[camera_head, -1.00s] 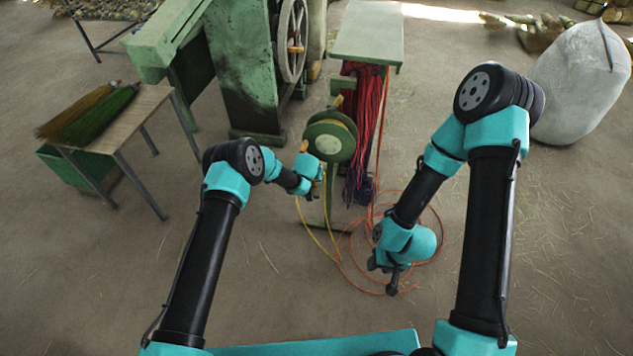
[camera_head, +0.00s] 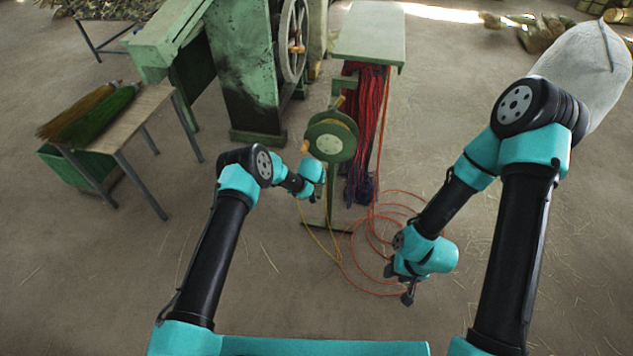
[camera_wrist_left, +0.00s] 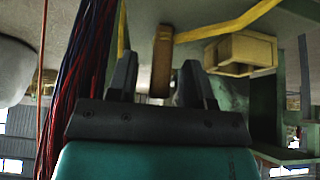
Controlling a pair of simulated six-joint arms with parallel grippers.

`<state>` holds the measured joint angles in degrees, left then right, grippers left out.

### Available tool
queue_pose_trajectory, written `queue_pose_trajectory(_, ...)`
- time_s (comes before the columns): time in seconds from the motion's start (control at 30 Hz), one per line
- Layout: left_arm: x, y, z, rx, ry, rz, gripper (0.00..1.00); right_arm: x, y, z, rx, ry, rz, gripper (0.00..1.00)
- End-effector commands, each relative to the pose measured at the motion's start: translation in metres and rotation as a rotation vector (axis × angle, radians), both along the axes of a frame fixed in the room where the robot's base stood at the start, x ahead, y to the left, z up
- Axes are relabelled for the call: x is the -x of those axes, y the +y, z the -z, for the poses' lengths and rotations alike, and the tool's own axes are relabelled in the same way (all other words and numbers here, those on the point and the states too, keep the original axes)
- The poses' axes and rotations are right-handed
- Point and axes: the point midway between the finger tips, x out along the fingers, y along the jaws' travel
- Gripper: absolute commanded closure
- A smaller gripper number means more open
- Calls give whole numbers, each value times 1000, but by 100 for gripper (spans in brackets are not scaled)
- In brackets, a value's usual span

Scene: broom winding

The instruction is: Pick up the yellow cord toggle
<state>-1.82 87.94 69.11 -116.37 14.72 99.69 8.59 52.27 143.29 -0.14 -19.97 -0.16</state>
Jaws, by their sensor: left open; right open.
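In the left wrist view, a short brown wooden bar (camera_wrist_left: 161,62), apparently the toggle, shows between the spread fingers of my open left gripper (camera_wrist_left: 165,80). A yellow cord (camera_wrist_left: 230,24) runs from beside the bar to the upper right. I cannot tell whether the fingers touch the bar. In the head view, my left gripper (camera_head: 314,192) is just below the green spool (camera_head: 331,138), its fingers hard to make out. The yellow cord (camera_head: 318,240) hangs below it. My right gripper (camera_head: 407,290) is open and empty, low beside the orange cord coils.
A green machine (camera_head: 240,70) with a handwheel (camera_head: 292,40) stands behind the spool. Red and dark cords (camera_head: 366,120) hang under a green tabletop (camera_head: 370,35). Orange cord (camera_head: 362,272) lies coiled on the floor. A table (camera_head: 135,125) with brushes stands left.

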Motion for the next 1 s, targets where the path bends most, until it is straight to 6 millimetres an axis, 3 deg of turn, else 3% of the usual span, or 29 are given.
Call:
queue_pose_trajectory(0.07,0,0,0,0,0,0,53,0,0,0,0,0,0,57)
queue_pose_trajectory(0.57,0,0,0,0,0,0,100,0,0,0,0,0,0,57)
queue_pose_trajectory(1.0,-1,0,-6,0,-2,1,100,0,0,0,0,0,0,57)
